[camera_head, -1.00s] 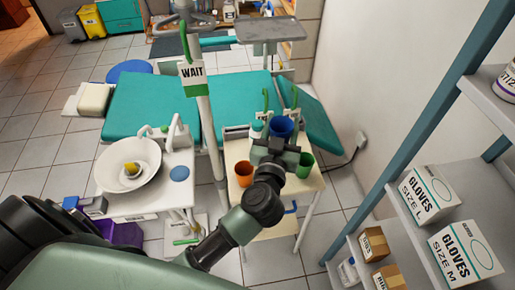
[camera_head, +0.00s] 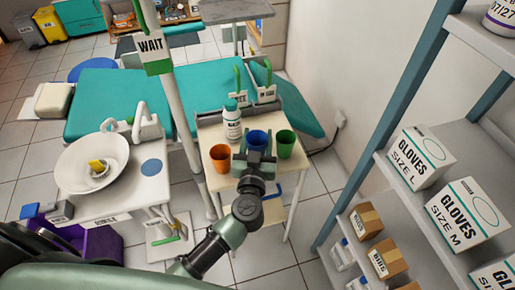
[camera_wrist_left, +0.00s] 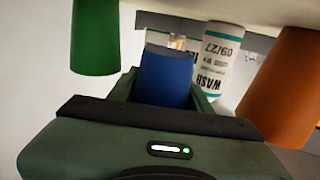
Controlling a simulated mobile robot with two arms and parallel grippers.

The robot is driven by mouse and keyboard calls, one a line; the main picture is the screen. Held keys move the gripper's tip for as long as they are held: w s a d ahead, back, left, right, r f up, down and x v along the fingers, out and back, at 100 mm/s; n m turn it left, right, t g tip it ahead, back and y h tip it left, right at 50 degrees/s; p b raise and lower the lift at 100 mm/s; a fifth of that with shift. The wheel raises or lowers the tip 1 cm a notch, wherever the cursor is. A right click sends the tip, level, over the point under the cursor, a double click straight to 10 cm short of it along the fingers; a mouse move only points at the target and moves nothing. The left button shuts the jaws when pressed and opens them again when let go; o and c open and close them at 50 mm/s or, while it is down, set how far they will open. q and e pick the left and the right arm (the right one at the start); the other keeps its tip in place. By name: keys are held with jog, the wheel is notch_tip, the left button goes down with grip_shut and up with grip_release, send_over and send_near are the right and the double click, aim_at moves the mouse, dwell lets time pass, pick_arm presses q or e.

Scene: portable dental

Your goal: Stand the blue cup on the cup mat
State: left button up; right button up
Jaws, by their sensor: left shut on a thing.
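The blue cup (camera_head: 258,140) is upright over the small wooden-topped table, between an orange cup (camera_head: 220,158) and a green cup (camera_head: 286,144). My left gripper (camera_head: 256,157) is shut on it from the near side. In the left wrist view, which is upside down, the blue cup (camera_wrist_left: 166,78) sits between the jaws. I cannot tell whether its base touches the tabletop. A flat round blue disc, which looks like the cup mat (camera_head: 151,167), lies bare on the white unit to the left, beside the basin. My right gripper is not in view.
A white wash bottle (camera_head: 232,121) stands close behind the cups. A pole with a WAIT sign (camera_head: 151,47) rises between the table and the white basin (camera_head: 92,163). Shelves with glove boxes (camera_head: 420,157) stand at the right. The teal chair (camera_head: 215,95) lies behind.

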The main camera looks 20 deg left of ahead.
pick_arm(q)
jog(key=shift+f+b, duration=0.6)
jog(key=shift+f, duration=1.15)
jog(key=shift+f, duration=0.1)
jog(key=o, duration=1.3)
